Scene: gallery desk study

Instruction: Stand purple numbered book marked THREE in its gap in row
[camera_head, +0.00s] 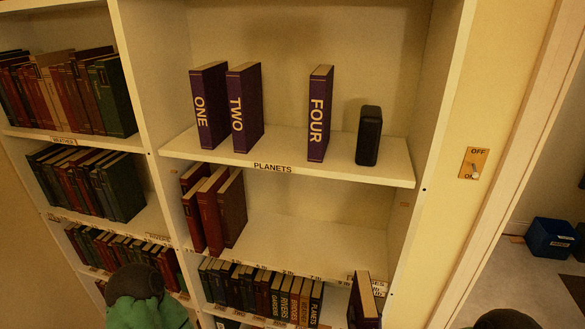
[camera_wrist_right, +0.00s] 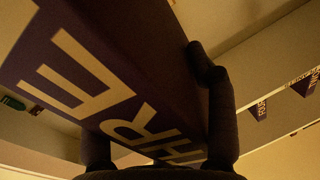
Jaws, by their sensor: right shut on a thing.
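In the head view, purple books ONE (camera_head: 208,108), TWO (camera_head: 244,108) and FOUR (camera_head: 319,113) stand upright on the PLANETS shelf (camera_head: 281,165). A book-wide or wider gap lies between TWO and FOUR. In the right wrist view, my right gripper (camera_wrist_right: 150,105) is shut on the purple book marked THREE (camera_wrist_right: 130,60); its large pale letters fill the view and its far end is cut off. A dark upright book (camera_head: 363,303) low in the head view appears to be this held book, below and in front of the shelf; its spine lettering is not readable there. My left gripper is not in view.
A black box-shaped thing (camera_head: 369,136) stands right of FOUR. The shelf below holds a few red-brown books (camera_head: 212,212) at its left and is bare to the right. A dark rounded shape with green (camera_head: 138,290) is at the lower left. A light switch (camera_head: 474,163) is right.

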